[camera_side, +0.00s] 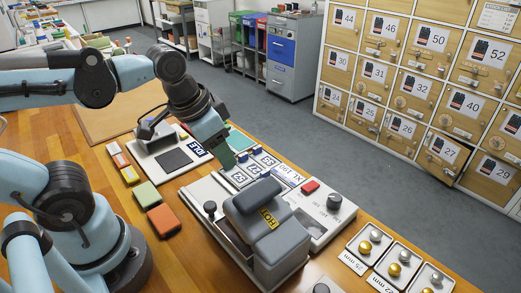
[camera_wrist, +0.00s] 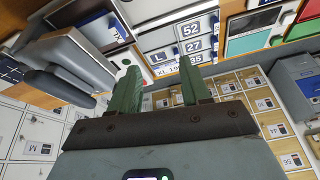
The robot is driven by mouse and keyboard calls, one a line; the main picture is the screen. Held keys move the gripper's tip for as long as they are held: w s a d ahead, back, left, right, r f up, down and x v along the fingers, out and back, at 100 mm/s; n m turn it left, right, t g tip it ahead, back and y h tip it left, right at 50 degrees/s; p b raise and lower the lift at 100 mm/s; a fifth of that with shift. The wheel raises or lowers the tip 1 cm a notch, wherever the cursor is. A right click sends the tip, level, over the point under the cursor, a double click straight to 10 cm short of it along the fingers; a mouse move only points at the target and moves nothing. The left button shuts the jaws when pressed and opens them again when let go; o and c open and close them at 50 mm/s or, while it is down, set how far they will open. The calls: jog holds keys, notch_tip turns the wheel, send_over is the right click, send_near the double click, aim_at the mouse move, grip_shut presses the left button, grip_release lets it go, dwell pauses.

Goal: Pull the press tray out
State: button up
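The heat press (camera_side: 283,255) stands on the wooden bench in the side view, with dark grey padded parts and a yellow HOT label. Its tray seems to be the pale flat part with a black knob (camera_side: 210,208) at the left; most of it is hidden under the grey top, so I cannot tell how far out it sits. In the wrist view the grey press parts (camera_wrist: 68,62) are at the left. My gripper (camera_wrist: 160,78) has two green fingers, apart with nothing between them. In the side view my gripper (camera_side: 226,158) hangs above and behind the press, near the size tiles, not touching the knob.
Size and number tiles (camera_side: 247,170) lie behind the press. A red button (camera_side: 310,187) and black dial (camera_side: 334,201) are at its right. Trays of metal snaps (camera_side: 372,240) stand further right. Orange and green blocks (camera_side: 163,220) lie left. Numbered lockers (camera_side: 420,60) stand beyond the bench.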

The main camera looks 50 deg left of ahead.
aim_at(210, 205)
jog(key=shift+o, duration=0.3)
jog(key=s+g, duration=0.1)
jog(key=s+d+r+m+g, duration=0.1)
jog(key=s+r+m+g, duration=0.1)
jog(key=s, duration=0.1)
jog(key=shift+d+r+g, duration=0.1)
jog(key=shift+d+g, duration=0.15)
jog(key=shift+g, duration=0.15)
jog(key=shift+m, duration=0.3)
jog(key=shift+s+f, duration=0.2)
jog(key=shift+f, duration=2.75)
jog(key=shift+s+f, duration=0.15)
jog(key=shift+f, duration=2.75)
grip_shut()
